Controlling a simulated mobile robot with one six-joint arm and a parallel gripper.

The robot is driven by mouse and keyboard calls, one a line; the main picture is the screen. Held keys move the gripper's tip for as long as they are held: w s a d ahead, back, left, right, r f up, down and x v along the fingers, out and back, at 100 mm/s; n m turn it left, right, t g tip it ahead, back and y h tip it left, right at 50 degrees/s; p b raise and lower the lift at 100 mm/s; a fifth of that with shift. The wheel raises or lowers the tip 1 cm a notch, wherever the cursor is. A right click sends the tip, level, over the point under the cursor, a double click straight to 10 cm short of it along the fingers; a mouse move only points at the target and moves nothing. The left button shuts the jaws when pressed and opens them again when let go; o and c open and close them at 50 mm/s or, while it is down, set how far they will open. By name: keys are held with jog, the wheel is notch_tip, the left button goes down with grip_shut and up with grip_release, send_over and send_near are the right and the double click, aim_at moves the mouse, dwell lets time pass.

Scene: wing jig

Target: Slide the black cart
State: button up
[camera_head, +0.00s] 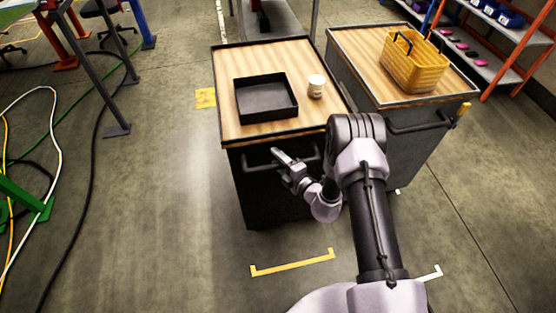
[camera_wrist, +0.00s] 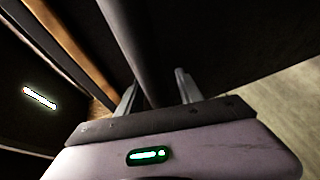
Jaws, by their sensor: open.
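A black cart (camera_head: 262,207) with a wooden top stands in the middle of the head view. A dark bar handle (camera_head: 256,167) runs across the upper part of its front side. My gripper (camera_head: 279,156) is at that handle, its fingers pointing toward the cart. In the wrist view my gripper (camera_wrist: 158,88) has its fingers apart. The dark handle bar (camera_wrist: 135,40) runs between or just beyond them; I cannot tell whether it touches either finger. My arm hides the cart's right front corner in the head view.
A black tray (camera_head: 265,98) and a white cup (camera_head: 316,86) are on the cart top. A second dark cart (camera_head: 415,145) with a yellow basket (camera_head: 412,62) stands close on the right. Yellow floor marks (camera_head: 292,263) lie in front. Cables (camera_head: 92,150) and stands are left; floor between is clear.

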grip_shut()
dwell(1.3)
